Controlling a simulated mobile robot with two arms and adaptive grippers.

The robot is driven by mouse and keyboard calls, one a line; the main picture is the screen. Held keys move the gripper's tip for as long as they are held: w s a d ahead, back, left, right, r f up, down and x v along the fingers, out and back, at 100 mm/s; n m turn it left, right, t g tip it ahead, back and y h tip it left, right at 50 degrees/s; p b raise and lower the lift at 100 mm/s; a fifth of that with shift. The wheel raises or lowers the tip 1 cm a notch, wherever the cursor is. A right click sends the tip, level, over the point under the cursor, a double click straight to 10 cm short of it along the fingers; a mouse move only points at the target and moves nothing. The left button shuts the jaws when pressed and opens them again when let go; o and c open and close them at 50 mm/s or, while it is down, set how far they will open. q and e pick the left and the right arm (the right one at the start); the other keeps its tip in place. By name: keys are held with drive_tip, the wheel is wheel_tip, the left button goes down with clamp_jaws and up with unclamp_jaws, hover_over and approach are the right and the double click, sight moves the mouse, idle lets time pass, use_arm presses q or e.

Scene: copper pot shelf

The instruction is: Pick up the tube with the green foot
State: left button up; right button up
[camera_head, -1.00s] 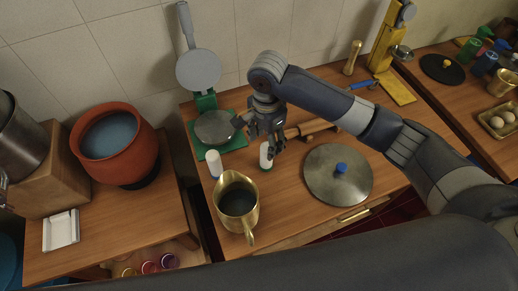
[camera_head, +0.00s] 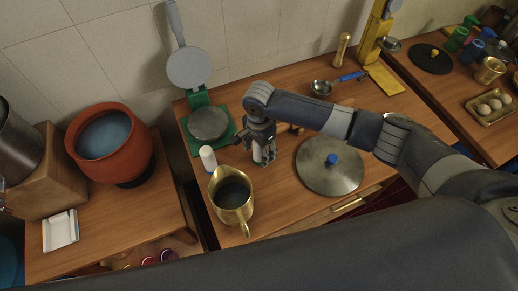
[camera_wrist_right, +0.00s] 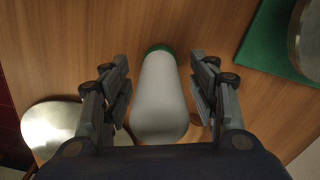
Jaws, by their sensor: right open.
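The white tube with the green foot (camera_wrist_right: 158,95) stands between the open fingers of my right gripper (camera_wrist_right: 160,85) in the right wrist view. Its green foot (camera_wrist_right: 159,48) shows at the far end, and a gap shows on both sides of the tube. In the head view my right gripper (camera_head: 262,152) is down at the counter around this tube, whose foot is mostly hidden by the fingers. My left gripper is not in view.
A brass jug (camera_head: 232,200) stands just in front of the tubes. A round metal lid (camera_head: 322,178) with a blue knob lies to the right. A waffle-type iron (camera_head: 208,123) stands open on a green base behind. A ladle (camera_head: 322,88) lies farther back.

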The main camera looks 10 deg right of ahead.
drive_tip(key=c, duration=1.2)
clamp_jaws()
drive_tip(key=shift+r, duration=0.15)
